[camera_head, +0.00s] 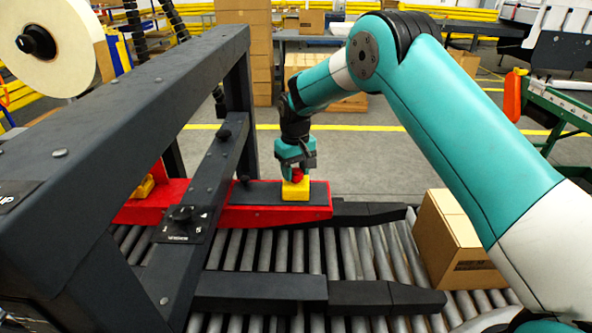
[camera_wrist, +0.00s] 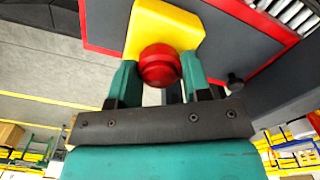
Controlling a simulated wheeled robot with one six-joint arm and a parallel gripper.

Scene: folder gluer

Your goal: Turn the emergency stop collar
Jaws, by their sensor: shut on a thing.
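The emergency stop is a red round button or collar (camera_head: 297,175) on a yellow box (camera_head: 295,189). The box sits on the dark top plate of a red machine beam (camera_head: 262,216). In the wrist view the red collar (camera_wrist: 160,66) shows between the teal fingers, with the yellow box (camera_wrist: 166,27) behind it. My gripper (camera_head: 296,170) comes down from above and is shut on the red collar. In the wrist view my gripper (camera_wrist: 160,80) has one finger on each side of it. The exact finger contact is partly hidden.
A dark frame (camera_head: 120,100) with a knob (camera_head: 182,213) stands at the left. Rollers (camera_head: 345,250) and dark guide rails (camera_head: 370,297) run below the beam. A cardboard box (camera_head: 452,240) lies on the rollers at the right. A second yellow part (camera_head: 144,187) shows behind the frame.

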